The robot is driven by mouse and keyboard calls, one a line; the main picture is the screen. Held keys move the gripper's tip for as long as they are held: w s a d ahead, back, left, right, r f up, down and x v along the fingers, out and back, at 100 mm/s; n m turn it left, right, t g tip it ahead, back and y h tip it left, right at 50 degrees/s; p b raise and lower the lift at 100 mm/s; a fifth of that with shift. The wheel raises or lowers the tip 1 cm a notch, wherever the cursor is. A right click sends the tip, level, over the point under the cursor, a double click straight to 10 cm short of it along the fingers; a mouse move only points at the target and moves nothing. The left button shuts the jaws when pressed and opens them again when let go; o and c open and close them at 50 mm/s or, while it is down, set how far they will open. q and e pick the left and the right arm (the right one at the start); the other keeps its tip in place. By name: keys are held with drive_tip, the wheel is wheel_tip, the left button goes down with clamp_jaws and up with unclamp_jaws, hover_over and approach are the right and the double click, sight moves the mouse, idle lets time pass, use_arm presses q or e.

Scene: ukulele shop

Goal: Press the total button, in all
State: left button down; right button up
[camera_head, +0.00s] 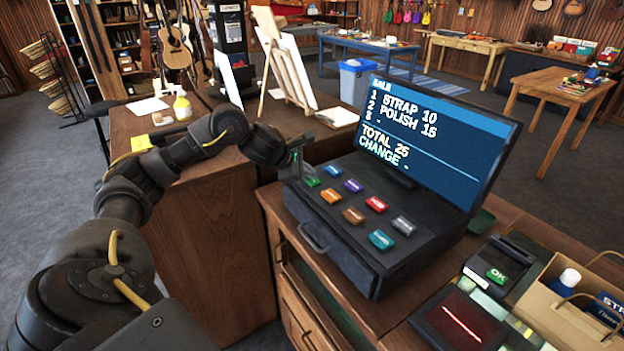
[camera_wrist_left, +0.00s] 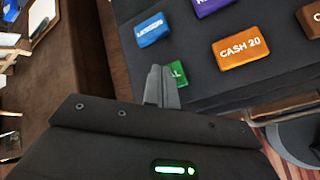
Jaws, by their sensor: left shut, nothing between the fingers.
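The till (camera_head: 345,225) stands on a wooden counter, with several coloured buttons on its sloping top. The green button (camera_head: 312,182) is at its left front corner; in the left wrist view its green face (camera_wrist_left: 178,70) ends in an "L", and the rest of its label is hidden behind my fingers. My left gripper (camera_head: 297,168) is shut and empty, its tips at the green button; in the left wrist view the closed fingers (camera_wrist_left: 161,82) overlap it. I cannot tell whether they touch it. The screen (camera_head: 435,130) reads strap 10, polish 15, total 25, and change with a dash. My right gripper is out of view.
A card reader (camera_head: 497,272), a dark pad with a red line (camera_head: 460,320) and a paper bag (camera_head: 560,310) stand right of the till.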

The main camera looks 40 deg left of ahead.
sight(308, 180)
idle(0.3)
use_arm(q)
drive_tip(key=shift+r+p, duration=0.65)
drive_tip(key=shift+r, duration=0.2)
drive_tip(key=shift+r, duration=0.2)
wheel_tip(308, 180, up, 5)
drive_tip(key=p, duration=0.4)
drive_tip(key=shift+f, duration=0.2)
idle(0.4)
